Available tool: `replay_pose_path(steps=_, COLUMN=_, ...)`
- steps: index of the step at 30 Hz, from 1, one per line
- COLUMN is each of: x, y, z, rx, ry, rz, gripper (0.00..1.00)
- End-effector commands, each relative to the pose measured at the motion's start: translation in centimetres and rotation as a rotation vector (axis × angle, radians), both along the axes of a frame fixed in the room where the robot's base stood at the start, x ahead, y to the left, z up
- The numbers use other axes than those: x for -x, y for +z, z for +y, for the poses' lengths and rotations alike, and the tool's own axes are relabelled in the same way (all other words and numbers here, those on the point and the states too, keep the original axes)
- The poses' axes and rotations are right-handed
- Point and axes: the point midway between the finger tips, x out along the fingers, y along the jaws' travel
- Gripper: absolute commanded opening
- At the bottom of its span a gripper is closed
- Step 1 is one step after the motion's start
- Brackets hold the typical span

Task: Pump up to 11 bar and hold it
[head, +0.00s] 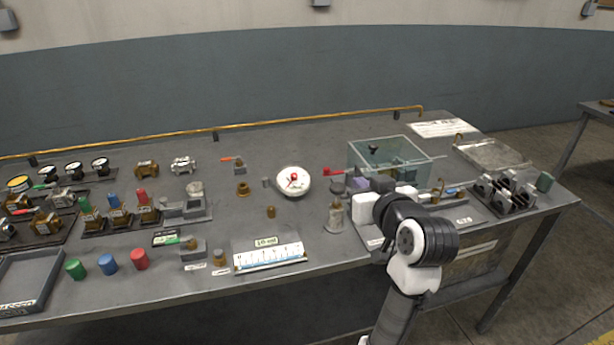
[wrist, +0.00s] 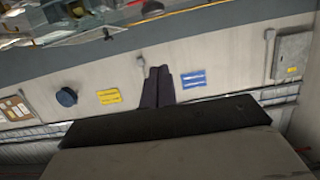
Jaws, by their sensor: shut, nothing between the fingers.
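A round white dial gauge (head: 293,181) with red marks at its middle stands near the centre of the bench; its reading is too small to tell. To its right is a clear box (head: 390,150), with a red handle-like part (head: 333,171) at its left side. I cannot tell which part is the pump. My arm reaches over the bench's right part, just in front of the box, and hides part of what is there. In the wrist view my gripper (wrist: 158,72) shows two dark fingers together, shut and empty, with the wall beyond them.
A white scale strip (head: 268,256) lies at the front edge. Red, blue and green caps (head: 108,263), valves and small gauges (head: 100,164) fill the left side. A rack of black parts (head: 505,193) is at the right. A brass pipe (head: 250,124) runs along the back.

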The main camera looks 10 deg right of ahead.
Motion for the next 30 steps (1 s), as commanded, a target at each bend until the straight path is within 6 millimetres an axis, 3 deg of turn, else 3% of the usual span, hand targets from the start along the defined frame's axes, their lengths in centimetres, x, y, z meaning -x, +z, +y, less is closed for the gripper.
replay_pose_path(steps=4, x=0.5, y=0.2, z=-1.1, rx=-0.002, ry=-0.015, rz=0.0, gripper=0.0)
replay_pose_path(steps=17, x=0.2, y=0.1, z=-1.2, rx=-0.002, ry=-0.015, rz=0.001, gripper=0.0)
replay_pose_path(steps=23, x=-2.6, y=-0.4, z=-1.0, rx=-0.004, ry=-0.013, rz=0.003, gripper=0.0)
replay_pose_path(steps=30, x=-7.6, y=-1.6, z=-0.8, rx=-0.004, ry=-0.013, rz=0.004, gripper=0.0)
